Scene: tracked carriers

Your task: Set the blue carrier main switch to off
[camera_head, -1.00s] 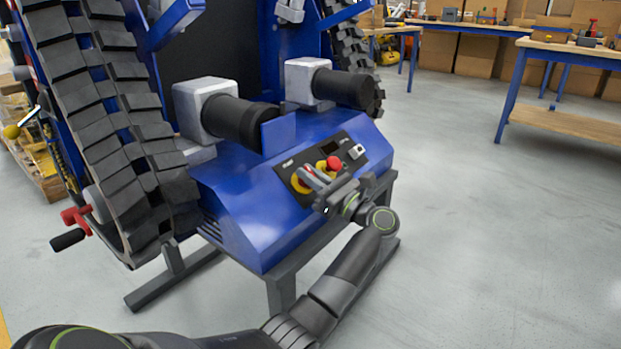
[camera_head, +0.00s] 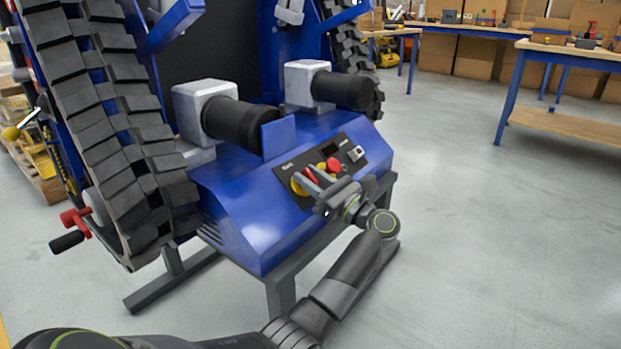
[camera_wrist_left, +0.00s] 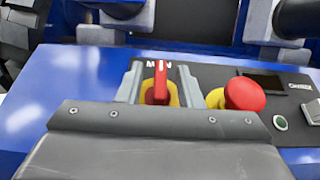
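The blue carrier (camera_head: 240,200) stands in front of me with a black control panel (camera_head: 350,150) on its sloped front. The main switch is a red handle on a yellow base; it shows in the left wrist view (camera_wrist_left: 160,86), with the handle upright under a partly covered label. My left gripper (camera_head: 312,178) is at the switch, open, with one finger on each side of the red handle. In the left wrist view, yellow shows between the handle and the fingers. The lower part of the switch is hidden by the gripper body. My right gripper is not in view.
A red mushroom button (camera_wrist_left: 244,94) on a yellow base sits just right of the switch. A small green button (camera_wrist_left: 280,123) and a dark display (camera_wrist_left: 262,80) are beside it. Two motors with black cylinders (camera_head: 240,122) stand above the panel. The floor at right is clear.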

